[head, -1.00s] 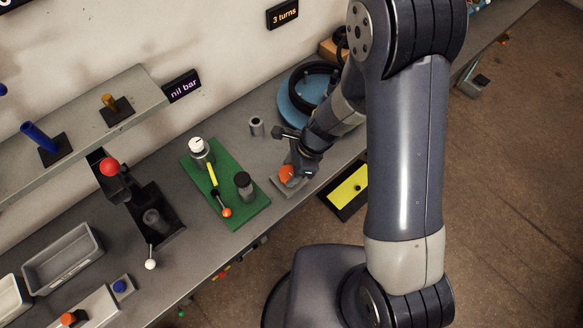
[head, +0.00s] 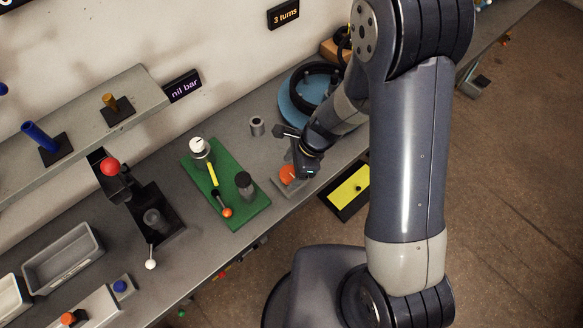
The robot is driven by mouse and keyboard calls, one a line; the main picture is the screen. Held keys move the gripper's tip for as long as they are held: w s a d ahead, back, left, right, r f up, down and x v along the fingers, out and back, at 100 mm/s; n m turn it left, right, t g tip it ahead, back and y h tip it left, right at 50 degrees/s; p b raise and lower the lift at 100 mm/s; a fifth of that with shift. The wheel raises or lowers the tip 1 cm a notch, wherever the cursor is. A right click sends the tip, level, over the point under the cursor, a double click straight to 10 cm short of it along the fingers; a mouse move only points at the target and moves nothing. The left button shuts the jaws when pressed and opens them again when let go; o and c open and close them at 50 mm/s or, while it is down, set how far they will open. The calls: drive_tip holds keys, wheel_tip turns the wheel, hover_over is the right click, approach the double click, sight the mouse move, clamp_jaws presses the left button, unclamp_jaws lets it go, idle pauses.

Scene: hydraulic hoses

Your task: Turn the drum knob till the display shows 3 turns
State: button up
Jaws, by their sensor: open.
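The display (head: 284,14) on the wall reads "3 turns". An orange knob (head: 287,175) sits on a small grey plate at the front edge of the bench. My gripper (head: 298,172) is open just above and to the right of the knob, partly covering it. Whether a fingertip touches the knob cannot be told. The blue drum (head: 288,96) with black hose on it stands behind my arm, which hides its right part.
A small grey cylinder (head: 257,126) stands behind. A black-and-yellow panel (head: 349,187) is at the right. A second display (head: 183,86) reads "nil bar".

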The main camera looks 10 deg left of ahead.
drive_tip(key=v, duration=1)
drive_tip(key=shift+r, duration=0.1)
drive_tip(key=x, duration=1)
drive_tip(key=shift+a+f, duration=0.1)
drive_tip(key=shift+f, duration=0.25)
